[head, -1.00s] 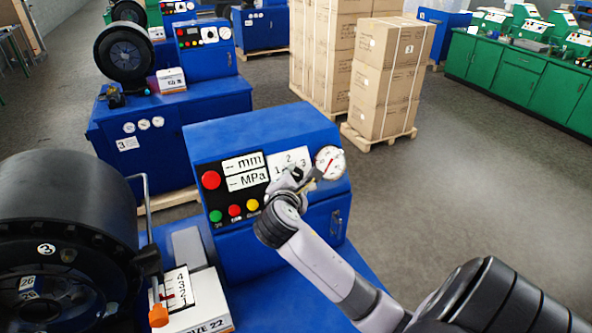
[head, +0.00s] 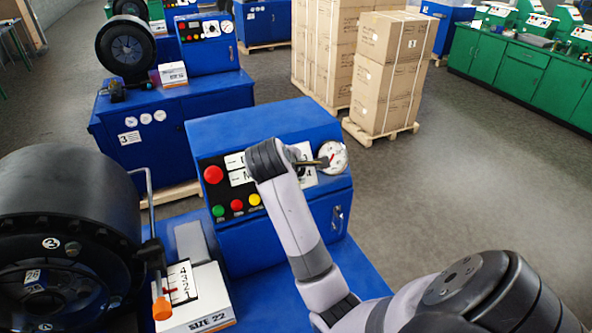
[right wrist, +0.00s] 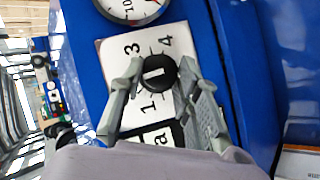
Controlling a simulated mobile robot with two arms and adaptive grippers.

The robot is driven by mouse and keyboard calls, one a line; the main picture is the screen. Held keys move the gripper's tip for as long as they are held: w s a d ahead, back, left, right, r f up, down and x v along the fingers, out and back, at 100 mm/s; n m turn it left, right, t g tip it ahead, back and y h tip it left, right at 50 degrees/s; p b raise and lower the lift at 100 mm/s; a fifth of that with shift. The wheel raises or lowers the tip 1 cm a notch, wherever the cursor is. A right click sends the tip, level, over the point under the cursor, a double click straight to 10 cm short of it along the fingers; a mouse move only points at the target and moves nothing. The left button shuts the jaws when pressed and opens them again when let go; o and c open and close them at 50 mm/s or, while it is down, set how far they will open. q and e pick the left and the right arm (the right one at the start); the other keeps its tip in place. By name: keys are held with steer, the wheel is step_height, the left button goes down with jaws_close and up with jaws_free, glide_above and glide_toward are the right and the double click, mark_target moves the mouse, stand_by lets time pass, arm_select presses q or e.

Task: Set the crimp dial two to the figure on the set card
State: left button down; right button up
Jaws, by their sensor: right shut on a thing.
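The crimp dial is a black knob (right wrist: 158,72) with a white bar mark, on a white plate (right wrist: 113,58) with figures 3, 4 and 1 showing. The bar lies roughly across the right wrist view; I cannot tell which figure it marks. My right gripper (right wrist: 162,68) has its fingers on both sides of the knob, shut on it. In the head view, my right gripper (head: 310,162) and wrist cover the knob and most of the plate. My left gripper is out of view. I cannot make out a set card for certain.
A round gauge (head: 331,157) sits right beside the dial on the blue console (head: 250,125). A red button (head: 213,174) and small coloured buttons are left of my wrist.

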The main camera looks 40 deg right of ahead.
steer(key=shift+m, duration=0.3)
stand_by(0.4)
steer(key=o, duration=1.2)
steer(key=shift+d, duration=0.1)
steer(key=shift+c, duration=0.2)
steer(key=shift+r, duration=0.1)
steer(key=v, duration=1.2)
steer(key=shift+w, duration=0.1)
